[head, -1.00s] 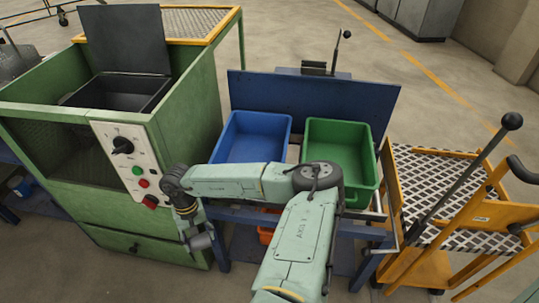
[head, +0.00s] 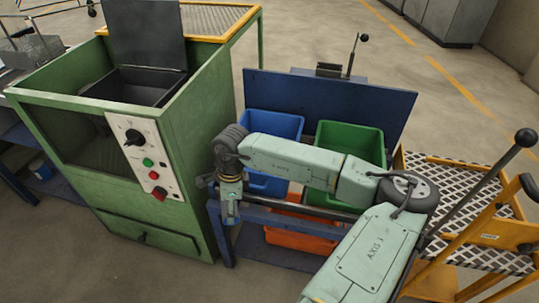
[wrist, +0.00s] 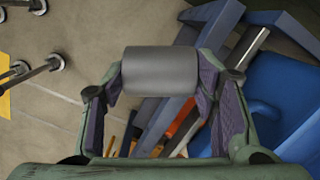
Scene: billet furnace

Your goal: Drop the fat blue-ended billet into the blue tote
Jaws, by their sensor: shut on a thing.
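My gripper (wrist: 161,72) is shut on a fat grey billet (wrist: 160,68), held crosswise between its two fingers in the wrist view. No blue end shows on it from this angle. In the head view my gripper (head: 229,208) points down in front of the blue tote, near the bench's front rail; the billet cannot be made out there. The blue tote (head: 275,124) stands on the dark blue bench, partly hidden behind my arm. It also shows at the right of the wrist view (wrist: 288,95), to the side of the billet.
A green tote (head: 350,140) stands right of the blue one. The green furnace cabinet (head: 165,215) is close on the left. An orange bin (head: 300,240) sits under the bench. A blue back panel (head: 330,105) rises behind the totes; a yellow trolley (head: 480,240) is at right.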

